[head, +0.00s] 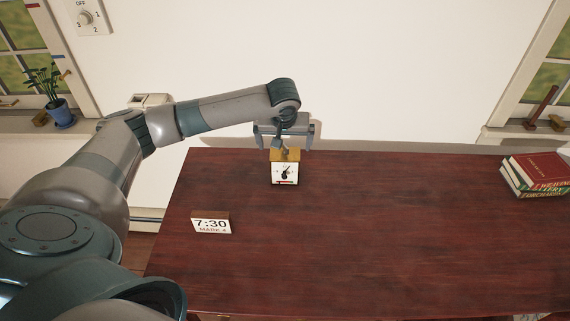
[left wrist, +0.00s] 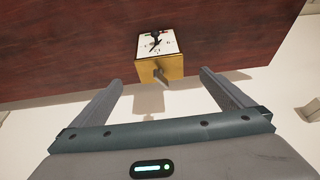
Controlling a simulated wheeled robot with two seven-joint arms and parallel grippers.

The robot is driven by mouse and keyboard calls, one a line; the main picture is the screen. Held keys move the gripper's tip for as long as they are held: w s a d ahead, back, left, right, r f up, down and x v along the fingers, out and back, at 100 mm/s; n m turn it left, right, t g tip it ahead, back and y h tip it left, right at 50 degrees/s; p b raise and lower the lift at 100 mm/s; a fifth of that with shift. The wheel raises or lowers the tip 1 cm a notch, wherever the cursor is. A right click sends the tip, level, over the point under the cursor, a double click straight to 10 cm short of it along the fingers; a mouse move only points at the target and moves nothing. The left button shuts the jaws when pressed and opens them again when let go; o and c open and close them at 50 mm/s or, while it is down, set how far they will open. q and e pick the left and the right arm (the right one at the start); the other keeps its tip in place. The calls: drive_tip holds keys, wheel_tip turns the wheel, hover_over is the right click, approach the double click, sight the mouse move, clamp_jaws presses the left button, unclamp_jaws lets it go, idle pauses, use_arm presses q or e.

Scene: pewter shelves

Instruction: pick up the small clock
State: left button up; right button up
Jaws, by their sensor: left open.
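The small clock (head: 284,173) stands near the back edge of the dark red table, with a white face, black hands and a yellow-brown body. In the left wrist view the clock (left wrist: 158,45) is at the top middle, its yellow-brown side toward me. My left gripper (head: 284,144) is at the clock's back side, above the table's back edge. In the left wrist view its two fingers (left wrist: 160,82) are spread wide, with the clock ahead of the gap between them. No grip on the clock shows. My right gripper is not in view.
The dark red table (head: 380,220) is mostly bare. A sign reading 7:30 (head: 211,224) stands at the front left of the clock. Stacked books (head: 535,175) lie at the right end. A white wall (head: 400,70) rises behind the table. A potted plant (head: 59,112) sits on the left sill.

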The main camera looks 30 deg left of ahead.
sight(285, 154)
use_arm(q)
drive_tip(key=p+x, duration=0.1)
drive_tip(key=x, duration=0.6)
drive_tip(key=shift+p, duration=0.35)
drive_tip(key=shift+w+a+f+p, duration=0.15)
drive_tip(key=shift+w+f+p, duration=0.05)
drive_tip(key=shift+f+p, duration=0.3)
drive_tip(key=shift+p+x, duration=0.55)
drive_tip(key=shift+x, duration=1.5)
drive_tip(key=shift+c, duration=0.6)
drive_tip(key=c, duration=1.5)
drive_tip(key=shift+r, duration=0.1)
drive_tip(key=shift+c, duration=1)
drive_tip(key=shift+r, duration=0.15)
